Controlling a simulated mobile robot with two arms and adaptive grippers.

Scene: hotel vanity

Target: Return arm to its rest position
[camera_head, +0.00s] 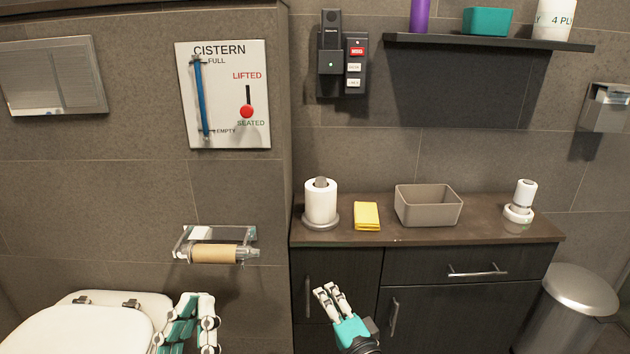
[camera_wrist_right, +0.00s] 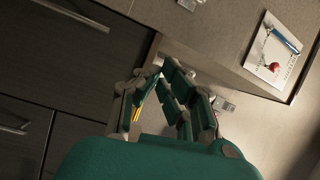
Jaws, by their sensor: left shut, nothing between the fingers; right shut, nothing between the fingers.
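My left gripper (camera_head: 197,298) is at the bottom of the head view, in front of the wall and just right of the white toilet lid. It is shut and empty. My right gripper (camera_head: 326,290) is in front of the dark cabinet doors, below the counter edge. It is shut and empty, with its fingers pointing up and to the left. The right wrist view shows its green and grey fingers (camera_wrist_right: 165,90) from behind, with cabinet drawers to the left.
A cardboard tube (camera_head: 214,254) hangs on the wall holder. A metal trash can (camera_head: 570,305) stands at right.

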